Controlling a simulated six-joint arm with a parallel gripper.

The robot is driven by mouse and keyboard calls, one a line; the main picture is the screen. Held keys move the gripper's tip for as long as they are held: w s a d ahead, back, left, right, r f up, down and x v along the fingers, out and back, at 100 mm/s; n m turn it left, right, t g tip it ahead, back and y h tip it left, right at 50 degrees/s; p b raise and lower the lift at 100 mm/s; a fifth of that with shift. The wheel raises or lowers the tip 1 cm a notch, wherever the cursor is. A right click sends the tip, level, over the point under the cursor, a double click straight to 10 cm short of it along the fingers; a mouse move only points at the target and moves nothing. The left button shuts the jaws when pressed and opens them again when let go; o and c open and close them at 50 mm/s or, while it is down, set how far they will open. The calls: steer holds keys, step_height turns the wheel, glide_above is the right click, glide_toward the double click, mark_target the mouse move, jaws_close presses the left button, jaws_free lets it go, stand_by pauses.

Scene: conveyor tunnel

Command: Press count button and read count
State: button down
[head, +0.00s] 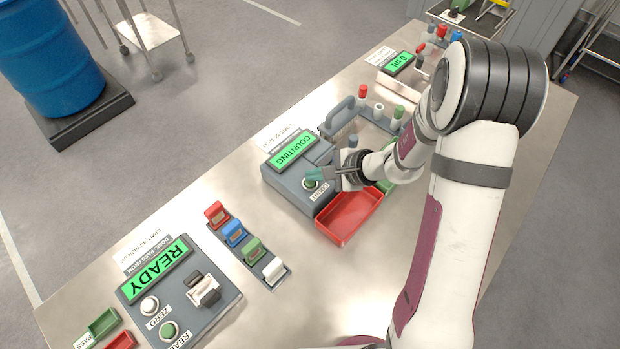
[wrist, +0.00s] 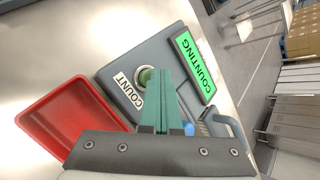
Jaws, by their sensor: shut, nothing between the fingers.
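The counting machine (head: 290,187) is a grey box with a green display (head: 296,150) that reads COUNTING. The display also shows in the wrist view (wrist: 195,65). The green COUNT button (head: 310,184) is on its top face, beside a white COUNT label (wrist: 129,90). In the wrist view the button (wrist: 146,74) shows just beyond the fingertips, partly hidden by them. My gripper (head: 316,174) has teal fingers, shut and empty, with tips at or right over the button. I cannot tell whether they touch it. The fingers also show in the wrist view (wrist: 156,78).
A red tray (head: 347,216) lies right beside the machine. A grey station with a READY display (head: 157,269) stands at lower left. A rack with red, blue, green and white pieces (head: 246,243) lies between them. A grey handled fixture (head: 342,115) and a 0 ml display (head: 399,62) stand farther back.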

mark_target(314, 184)
steer(key=shift+r, duration=0.7)
steer(key=shift+r, duration=2.45)
steer(key=shift+s+a+r, duration=0.15)
steer(key=shift+s+r, duration=0.05)
steer(key=shift+r, duration=0.1)
steer(key=s+a+r+n+g+h, duration=0.15)
steer(key=s+r+n, duration=0.25)
steer(key=s, duration=0.4)
steer(key=s+a+r+n+g, duration=0.2)
steer(key=s+r+n+g, duration=0.15)
steer(key=s, duration=0.45)
steer(key=s+d+n+h, duration=0.2)
steer(key=s+d+h, duration=0.2)
steer(key=s+d, duration=0.3)
steer(key=s, duration=0.4)
steer(key=shift+s+r, duration=0.15)
steer(key=shift+s, duration=0.05)
